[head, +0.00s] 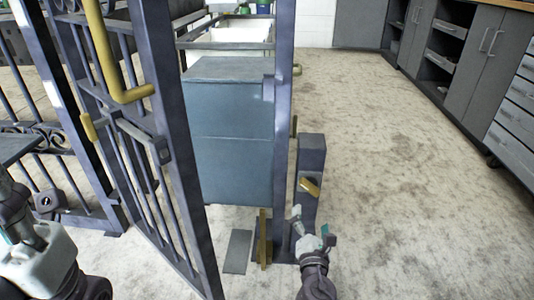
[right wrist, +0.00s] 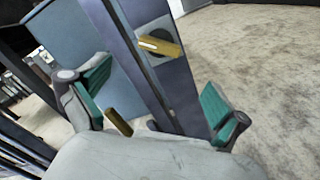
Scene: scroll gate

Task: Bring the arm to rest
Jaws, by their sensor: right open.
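My right gripper (head: 312,226) is at lower centre right in the head view, in front of the short dark post (head: 311,160). Its jaws are open, with teal pads spread apart in the right wrist view (right wrist: 155,92). Nothing is held between them. A brass lever (head: 309,187) on the post is just above the gripper; it also shows beyond the fingers in the right wrist view (right wrist: 160,46). A dark metal gate (head: 165,150) with a brass handle (head: 128,95) stands left of centre. My left gripper (head: 38,262) is at the lower left, its fingertips unclear.
A blue-grey cabinet (head: 228,140) stands behind the gate frame. A brass upright bar (head: 263,240) is low beside the post. Drawers and cupboards (head: 470,60) line the right wall. The floor (head: 400,170) right of the post is clear.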

